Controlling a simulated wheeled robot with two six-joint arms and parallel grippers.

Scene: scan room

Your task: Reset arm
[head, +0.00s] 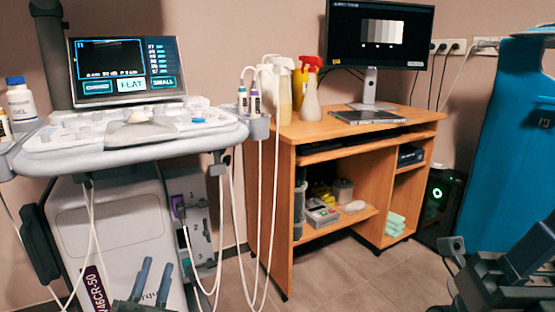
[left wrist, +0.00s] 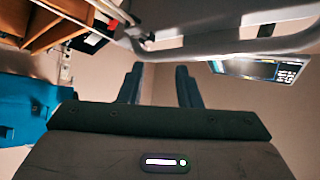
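My left gripper (head: 157,263) is low in the head view, in front of the ultrasound machine (head: 120,215). Its two dark fingers point up and stand apart with nothing between them. The left wrist view also shows the left gripper (left wrist: 160,68) with its fingers spread and empty, with the machine's edge (left wrist: 230,42) beyond them. Dark parts of my right arm show at the lower right of the head view, near the blue covered thing. I cannot make out the right gripper's fingers well enough to tell its state.
The ultrasound machine carries a lit screen (head: 127,70), probes (head: 248,100) and hanging cables. A wooden desk (head: 285,160) bears bottles (head: 308,95), a laptop (head: 368,116) and a monitor (head: 378,35). A blue covered thing (head: 505,130) stands at right. Floor (head: 345,285) is clear before the desk.

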